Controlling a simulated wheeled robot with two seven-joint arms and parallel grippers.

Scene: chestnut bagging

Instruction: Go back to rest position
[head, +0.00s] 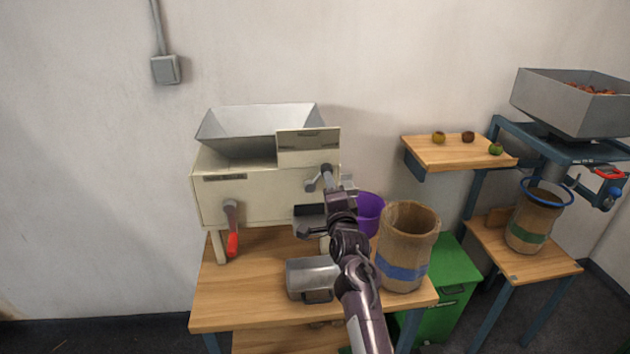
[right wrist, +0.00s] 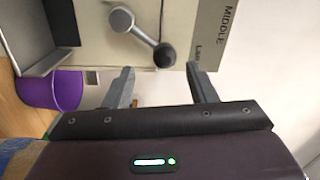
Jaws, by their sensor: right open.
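My right gripper (head: 338,190) is at the front right of the cream machine (head: 250,200). In the right wrist view the gripper (right wrist: 162,85) has its two fingers spread wide, with nothing held between them. A grey lever with a dark round knob (right wrist: 163,54) lies on the machine front just beyond the fingertips, apart from them in that view. My arm hides part of the machine's right side and outlet in the head view. My left gripper is not in view.
A metal scoop (head: 312,277) lies on the wooden table (head: 235,305). A red-handled lever (head: 232,240) hangs at the left.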

